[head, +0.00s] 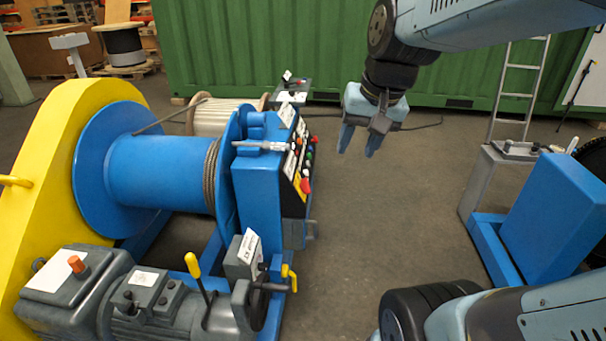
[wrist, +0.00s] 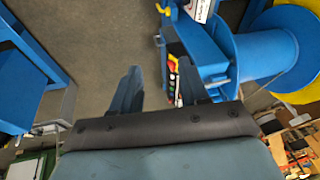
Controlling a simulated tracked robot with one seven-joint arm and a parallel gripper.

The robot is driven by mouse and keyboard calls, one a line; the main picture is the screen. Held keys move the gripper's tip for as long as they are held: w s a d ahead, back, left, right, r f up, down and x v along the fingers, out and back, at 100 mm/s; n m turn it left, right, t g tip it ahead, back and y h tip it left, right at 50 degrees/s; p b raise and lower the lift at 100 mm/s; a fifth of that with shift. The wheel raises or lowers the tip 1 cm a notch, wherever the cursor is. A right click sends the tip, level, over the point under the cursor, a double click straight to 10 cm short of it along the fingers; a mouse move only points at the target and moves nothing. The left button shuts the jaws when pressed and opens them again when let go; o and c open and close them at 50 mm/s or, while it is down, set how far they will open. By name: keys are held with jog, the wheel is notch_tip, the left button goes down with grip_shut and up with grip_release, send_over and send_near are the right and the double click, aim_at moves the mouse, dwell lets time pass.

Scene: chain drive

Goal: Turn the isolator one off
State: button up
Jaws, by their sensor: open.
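My gripper (head: 359,143) is open and empty, pointing down in the air to the right of the blue control cabinet (head: 257,190). The wrist view also shows its two spread fingers (wrist: 159,76) with bare floor between them. The cabinet's dark panel (head: 300,165) carries coloured buttons, white labels and a red knob (head: 305,186). A grey box with a white label (head: 290,90) stands behind the cabinet. Another grey box with an orange knob (head: 77,265) sits at the front left. No label is readable, so I cannot tell which one is isolator one.
A blue winch drum (head: 160,170) with a yellow guard (head: 45,170) fills the left. A ladder (head: 517,95) leans on the green container (head: 250,50). The floor between is clear.

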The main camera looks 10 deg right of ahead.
jog(key=w+a+f+m+g+y, duration=0.1)
jog(key=w+f+m+g+y, duration=0.25)
jog(key=w+f+m, duration=0.55)
jog(key=m+t+y, duration=0.9)
jog(key=m+t, duration=0.3)
jog(key=m, duration=1.1)
send_near(309, 185)
jog(key=x, duration=0.9)
jog(key=shift+w+f, duration=0.1)
jog(key=shift+f, duration=0.05)
